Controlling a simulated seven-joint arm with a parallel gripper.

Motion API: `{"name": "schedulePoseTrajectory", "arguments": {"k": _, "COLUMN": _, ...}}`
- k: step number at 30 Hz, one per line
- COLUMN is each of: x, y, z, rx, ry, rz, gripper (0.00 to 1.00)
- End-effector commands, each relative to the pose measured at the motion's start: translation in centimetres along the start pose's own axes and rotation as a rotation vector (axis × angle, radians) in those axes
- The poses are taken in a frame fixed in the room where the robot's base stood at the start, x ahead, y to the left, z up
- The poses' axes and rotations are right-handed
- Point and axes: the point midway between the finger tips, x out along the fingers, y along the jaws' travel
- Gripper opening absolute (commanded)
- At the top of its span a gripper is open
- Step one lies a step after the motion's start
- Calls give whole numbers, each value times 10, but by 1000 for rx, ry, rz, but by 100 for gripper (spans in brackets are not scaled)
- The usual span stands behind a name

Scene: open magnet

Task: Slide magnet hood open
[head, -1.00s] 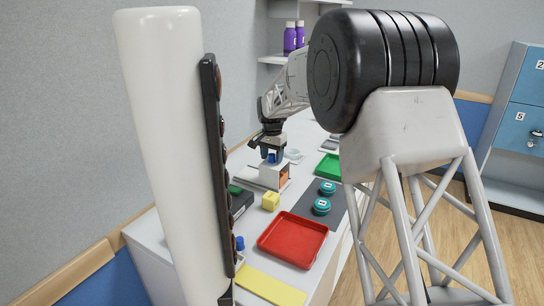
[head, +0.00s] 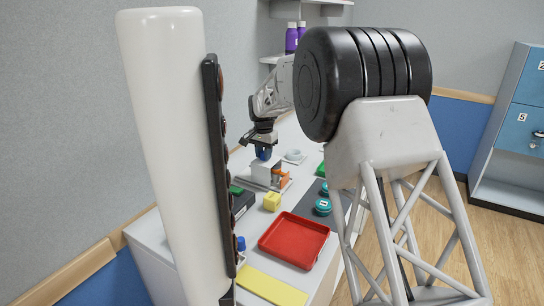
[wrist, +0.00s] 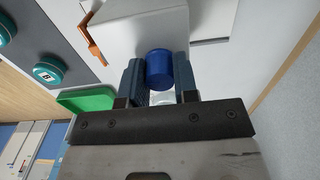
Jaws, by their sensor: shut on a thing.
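The magnet hood (head: 264,171) is a pale box on the bench at the back left, with a blue knob (wrist: 159,70) on it. My gripper (head: 263,152) is shut on this knob, with one finger on each side of it in the wrist view (wrist: 159,64). An orange part (head: 282,177) shows at the right of the hood in the head view, and beside the hood in the wrist view (wrist: 92,38). The hood covers whatever is under it. My arm hides some of the bench at the right.
A dark box (head: 242,203) stands at the left. A green tray (wrist: 86,99) is partly seen.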

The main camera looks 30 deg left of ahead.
Motion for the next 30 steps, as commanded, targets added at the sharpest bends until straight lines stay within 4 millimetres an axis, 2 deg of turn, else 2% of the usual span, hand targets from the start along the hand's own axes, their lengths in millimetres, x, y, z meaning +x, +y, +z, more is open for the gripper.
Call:
{"name": "schedulePoseTrajectory", "arguments": {"k": 3, "x": 1, "y": -30, "z": 1, "rx": -2, "ry": 0, "rz": 0, "gripper": 0}}
{"name": "schedulePoseTrajectory", "arguments": {"k": 9, "x": 0, "y": -60, "z": 0, "rx": 0, "ry": 0, "rz": 0, "gripper": 0}}
{"name": "schedulePoseTrajectory", "arguments": {"k": 20, "x": -1, "y": -66, "z": 0, "rx": 0, "ry": 1, "rz": -1, "gripper": 0}}
{"name": "schedulePoseTrajectory", "arguments": {"k": 21, "x": -1, "y": -66, "z": 0, "rx": 0, "ry": 1, "rz": -1, "gripper": 31}}
{"name": "schedulePoseTrajectory", "arguments": {"k": 26, "x": 0, "y": -66, "z": 0, "rx": 0, "ry": 0, "rz": 0, "gripper": 54}}
{"name": "schedulePoseTrajectory", "arguments": {"k": 30, "x": 0, "y": -65, "z": 0, "rx": 0, "ry": 0, "rz": 0, "gripper": 54}}
